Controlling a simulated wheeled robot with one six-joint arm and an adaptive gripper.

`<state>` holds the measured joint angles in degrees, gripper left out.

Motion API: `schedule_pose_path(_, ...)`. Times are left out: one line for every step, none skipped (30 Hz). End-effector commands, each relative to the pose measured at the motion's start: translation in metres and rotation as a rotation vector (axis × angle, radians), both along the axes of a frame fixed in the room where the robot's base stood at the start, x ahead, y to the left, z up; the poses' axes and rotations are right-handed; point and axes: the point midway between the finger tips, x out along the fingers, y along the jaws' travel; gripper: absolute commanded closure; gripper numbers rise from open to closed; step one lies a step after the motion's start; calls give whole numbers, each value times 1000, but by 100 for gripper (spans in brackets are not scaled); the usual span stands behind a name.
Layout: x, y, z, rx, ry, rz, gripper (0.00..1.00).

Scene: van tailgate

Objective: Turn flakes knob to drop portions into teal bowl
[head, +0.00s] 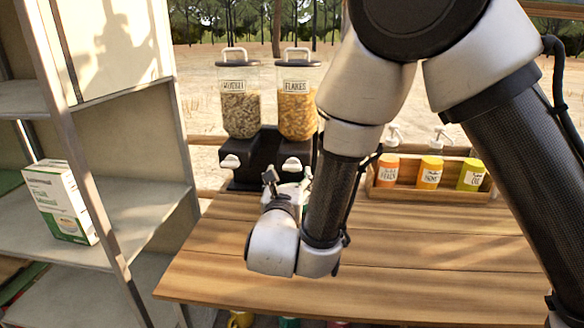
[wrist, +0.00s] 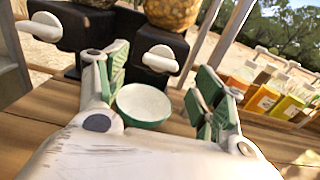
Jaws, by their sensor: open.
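The flakes dispenser (head: 296,112) stands at the back of the table, right of the muesli one. Its white flakes knob (wrist: 160,58) is on the front of the black base and also shows in the head view (head: 291,164). The teal bowl (wrist: 143,123), pale inside, sits below and in front of that knob. No flakes can be made out in it. My gripper (wrist: 160,72) is open, its green-padded fingers on either side of the bowl and knob in the picture. It appears empty; contact with the bowl cannot be told. In the head view my wrist largely hides the bowl.
The muesli dispenser (head: 240,115) with its own knob (head: 230,161) stands directly left. A wooden crate (head: 425,196) with several labelled bottles is at the right. Shelving (head: 120,240) with a carton (head: 60,203) stands at the left. The front of the table (head: 420,265) is clear.

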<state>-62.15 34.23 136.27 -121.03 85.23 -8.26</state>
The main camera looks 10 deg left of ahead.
Motion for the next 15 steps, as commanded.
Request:
schedule_pose_path(9, -1, 0, 2, 0, -5, 32)
schedule_pose_path(15, -1, 0, 2, 0, -6, 32)
schedule_pose_path(22, 0, 0, 3, 1, -6, 32)
schedule_pose_path(27, 0, 0, 2, 1, -7, 32)
schedule_pose_path(32, 0, 0, 2, 1, -6, 32)
schedule_pose_path(39, 0, 0, 2, 1, -7, 32)
schedule_pose_path(44, 0, 0, 1, 1, -7, 32)
schedule_pose_path(48, 1, 0, 2, 2, -5, 32)
schedule_pose_path(53, 2, 0, 2, 2, -6, 32)
schedule_pose_path(56, 1, -1, 2, 2, -6, 32)
schedule_pose_path(59, 2, -1, 2, 2, -5, 32)
schedule_pose_path(62, 2, 0, 2, 2, -4, 32)
schedule_pose_path(64, 3, 0, 2, 2, -4, 32)
schedule_pose_path(65, 3, 0, 2, 2, -4, 32)
schedule_pose_path(66, 3, 0, 2, 2, -4, 32)
